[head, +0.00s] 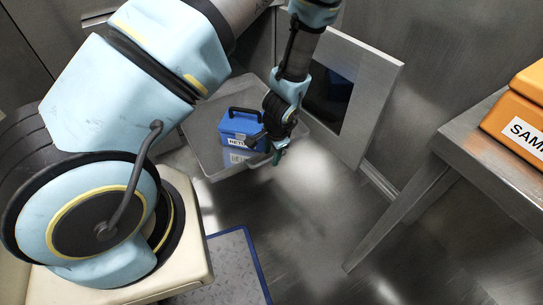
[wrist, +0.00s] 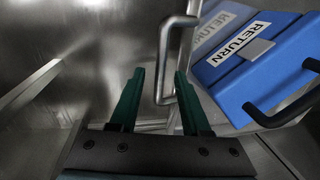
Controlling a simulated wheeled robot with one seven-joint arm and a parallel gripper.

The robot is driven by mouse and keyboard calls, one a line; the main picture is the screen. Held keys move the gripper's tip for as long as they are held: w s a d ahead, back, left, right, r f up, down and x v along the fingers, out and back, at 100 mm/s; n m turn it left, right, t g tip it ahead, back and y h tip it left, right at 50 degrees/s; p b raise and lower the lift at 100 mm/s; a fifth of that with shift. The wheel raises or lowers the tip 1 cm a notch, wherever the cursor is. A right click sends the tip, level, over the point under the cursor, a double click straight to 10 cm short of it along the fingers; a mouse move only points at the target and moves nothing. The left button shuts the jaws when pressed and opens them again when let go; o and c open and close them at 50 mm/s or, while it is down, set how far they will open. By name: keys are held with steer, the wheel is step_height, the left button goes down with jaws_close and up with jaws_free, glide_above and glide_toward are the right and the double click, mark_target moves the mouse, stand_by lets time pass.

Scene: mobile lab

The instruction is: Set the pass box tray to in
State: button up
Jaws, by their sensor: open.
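The metal pass box tray (head: 200,158) sticks out of the wall opening in the head view. A blue case labelled RETURN (head: 238,127) stands on it; the case also fills the upper right of the wrist view (wrist: 245,65). My gripper (head: 277,155) is at the tray's front right edge, partly in front of the case. In the wrist view its green fingers (wrist: 158,80) are apart. A bent metal handle (wrist: 165,62) shows between and beyond the fingertips, closer to the right one. I cannot tell whether it touches. My arm hides part of the opening.
A windowed door (head: 376,98) stands open to the right of the tray. A metal table (head: 455,135) with an orange case (head: 520,110) is at the right. A blue-edged mat (head: 235,265) lies on the floor. The floor before the tray looks clear.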

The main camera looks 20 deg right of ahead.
steer(key=shift+w+f, duration=0.1)
steer(key=shift+f, duration=0.4)
jaws_close()
stand_by(1.2)
